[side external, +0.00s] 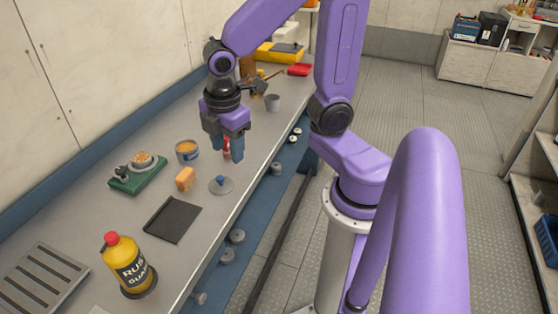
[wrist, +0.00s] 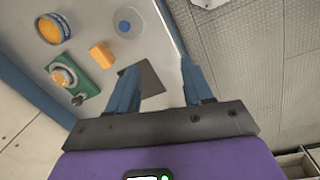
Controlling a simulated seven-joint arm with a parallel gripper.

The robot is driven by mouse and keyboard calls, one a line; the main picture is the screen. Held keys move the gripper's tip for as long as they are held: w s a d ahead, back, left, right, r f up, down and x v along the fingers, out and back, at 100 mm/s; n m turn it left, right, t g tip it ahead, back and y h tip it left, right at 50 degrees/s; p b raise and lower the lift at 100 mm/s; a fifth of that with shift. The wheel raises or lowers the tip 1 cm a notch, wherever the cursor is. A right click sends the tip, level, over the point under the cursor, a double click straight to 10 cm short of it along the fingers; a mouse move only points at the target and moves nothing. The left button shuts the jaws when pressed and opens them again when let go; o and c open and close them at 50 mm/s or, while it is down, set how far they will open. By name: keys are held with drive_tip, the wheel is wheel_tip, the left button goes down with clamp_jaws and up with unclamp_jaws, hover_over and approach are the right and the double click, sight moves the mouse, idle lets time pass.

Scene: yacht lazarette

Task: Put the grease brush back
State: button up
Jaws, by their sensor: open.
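My gripper (side external: 225,154) is open and hangs over the right part of the bench, pointing down. In the wrist view its two blue fingers (wrist: 160,68) are apart with nothing held between them. An open tin of orange-yellow grease (side external: 187,152) stands left of the gripper; it also shows in the wrist view (wrist: 52,28). A slim red and white item (side external: 227,148) shows beside the fingers and is partly hidden by them. A dark item with an orange handle (side external: 262,82) lies farther back; I cannot tell whether it or the red item is the grease brush.
An orange block (side external: 185,179), a clear disc with a blue knob (side external: 221,184), a green board (side external: 138,174) and a dark mat (side external: 172,219) lie on the bench (side external: 90,220). A yellow bottle (side external: 128,265) stands in front.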

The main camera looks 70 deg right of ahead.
drive_tip(key=s+a+m+y, duration=0.1)
drive_tip(key=s+a, duration=0.1)
drive_tip(key=s, duration=1)
drive_tip(key=shift+s+a+r+m+g, duration=0.15)
drive_tip(key=shift+s+r+m+g, duration=0.2)
drive_tip(key=shift+r+m, duration=0.1)
